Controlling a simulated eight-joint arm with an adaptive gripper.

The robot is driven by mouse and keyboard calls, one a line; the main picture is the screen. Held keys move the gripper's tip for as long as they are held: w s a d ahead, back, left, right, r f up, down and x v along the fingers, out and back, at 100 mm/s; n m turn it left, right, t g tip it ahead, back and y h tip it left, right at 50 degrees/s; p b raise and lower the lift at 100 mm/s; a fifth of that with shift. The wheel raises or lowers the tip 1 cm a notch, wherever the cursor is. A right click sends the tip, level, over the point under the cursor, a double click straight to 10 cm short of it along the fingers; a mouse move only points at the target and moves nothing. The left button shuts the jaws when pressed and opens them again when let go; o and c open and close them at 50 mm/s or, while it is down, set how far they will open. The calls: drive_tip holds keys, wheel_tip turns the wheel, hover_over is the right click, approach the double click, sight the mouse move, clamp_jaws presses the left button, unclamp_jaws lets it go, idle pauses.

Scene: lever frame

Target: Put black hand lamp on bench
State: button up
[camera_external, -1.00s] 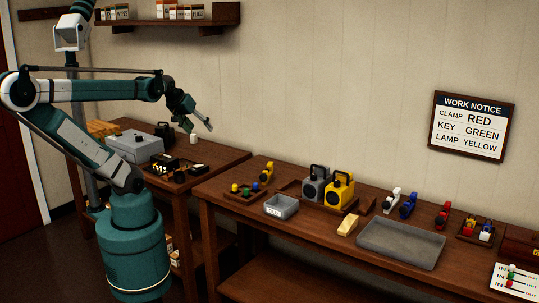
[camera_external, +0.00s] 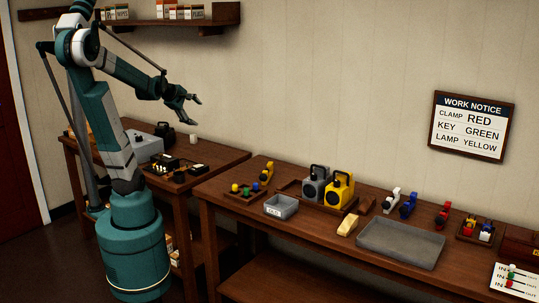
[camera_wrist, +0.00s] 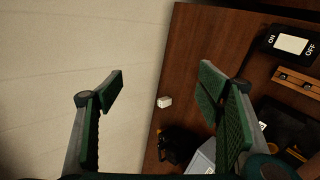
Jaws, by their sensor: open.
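The black hand lamp (camera_external: 165,132) stands at the back of the left table, beside a grey box. It also shows in the wrist view (camera_wrist: 178,146), low and partly cut off by the gripper's body. My gripper (camera_external: 197,99) is open and empty, high above the left table's back area, to the right of and above the lamp. In the wrist view its green-padded fingers are spread wide (camera_wrist: 162,92). The long wooden bench (camera_external: 225,205) at the right holds a grey hand lamp (camera_external: 315,184) and a yellow hand lamp (camera_external: 341,191) side by side in a wooden tray.
A small white block (camera_external: 194,139) sits near the black lamp. The grey box (camera_external: 146,146) and dark items (camera_external: 168,166) fill much of the left table. The bench also carries a small grey bin (camera_external: 281,206), a flat grey tray (camera_external: 402,243) and several coloured clamps.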

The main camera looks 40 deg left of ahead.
drive_tip(key=w+a+n+t+y, duration=0.25)
drive_tip(key=a+n, duration=0.75)
drive_tip(key=a, duration=0.6)
drive_tip(key=n+y, duration=0.2)
drive_tip(key=n, duration=0.8)
hover_over(157, 130)
drive_tip(key=s+d, duration=0.3)
drive_tip(key=d, duration=0.1)
drive_tip(key=f, duration=1.4)
drive_tip(key=shift+w+a+f, duration=0.1)
drive_tip(key=shift+a+f, duration=0.15)
drive_tip(key=shift+f, duration=0.75)
drive_tip(key=shift+x, duration=1.25)
drive_tip(key=shift+w, duration=0.1)
drive_tip(key=shift+b+x, duration=0.85)
drive_tip(key=shift+x, duration=1.7)
drive_tip(key=shift+f, duration=0.1)
